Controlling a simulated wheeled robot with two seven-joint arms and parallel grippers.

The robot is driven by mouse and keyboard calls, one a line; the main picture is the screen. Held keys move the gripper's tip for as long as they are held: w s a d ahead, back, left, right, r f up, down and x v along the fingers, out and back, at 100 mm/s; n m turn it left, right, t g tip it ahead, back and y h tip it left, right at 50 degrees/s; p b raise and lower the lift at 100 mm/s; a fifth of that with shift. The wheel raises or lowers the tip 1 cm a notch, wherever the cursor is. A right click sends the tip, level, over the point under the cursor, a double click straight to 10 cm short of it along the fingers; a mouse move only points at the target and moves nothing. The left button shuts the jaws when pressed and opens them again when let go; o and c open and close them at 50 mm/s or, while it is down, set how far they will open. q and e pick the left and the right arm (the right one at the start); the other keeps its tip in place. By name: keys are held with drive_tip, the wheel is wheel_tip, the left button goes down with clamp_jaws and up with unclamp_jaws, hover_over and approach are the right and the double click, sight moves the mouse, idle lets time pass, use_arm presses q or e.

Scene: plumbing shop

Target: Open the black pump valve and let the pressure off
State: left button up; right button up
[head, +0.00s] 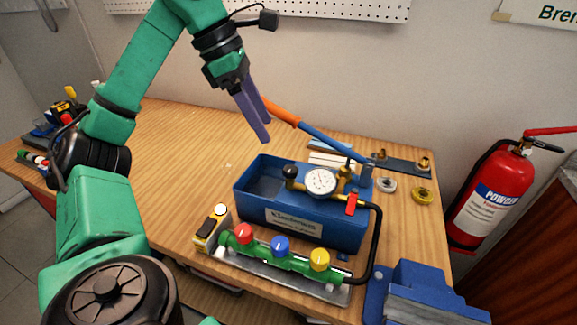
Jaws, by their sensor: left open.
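A blue test pump (302,235) with an open tank stands on the wooden bench. A round white pressure gauge (320,181) sits on top of it. A black knob (291,172), which looks like the pump valve, is just left of the gauge. I cannot tell from here whether it is turned open. The gauge needle is too small to read. My left gripper (262,137) is open and empty, its purple fingers pointing down above and behind the tank, apart from the black knob. My right gripper is not in view.
The pump's orange-ended lever (282,112) slants behind the tank near my left fingers. A green manifold (283,261) with red, blue and yellow knobs lies in front, joined by a black hose (377,240). A blue vise (425,295) is front right.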

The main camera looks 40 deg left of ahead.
sight(289, 168)
use_arm(q)
drive_tip(key=b+x, duration=0.1)
drive_tip(key=x, duration=0.4)
drive_tip(key=b+x, duration=0.1)
drive_tip(key=x, duration=0.4)
drive_tip(key=shift+w+a+f, duration=0.15)
drive_tip(key=shift+w+f, duration=0.1)
drive_tip(key=shift+f, duration=0.05)
drive_tip(key=shift+d+f, duration=0.2)
drive_tip(key=shift+f, duration=0.05)
drive_tip(key=shift+w, duration=0.1)
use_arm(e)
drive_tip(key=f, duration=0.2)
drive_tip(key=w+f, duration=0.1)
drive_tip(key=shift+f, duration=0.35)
use_arm(q)
drive_tip(key=shift+c, duration=0.3)
clamp_jaws()
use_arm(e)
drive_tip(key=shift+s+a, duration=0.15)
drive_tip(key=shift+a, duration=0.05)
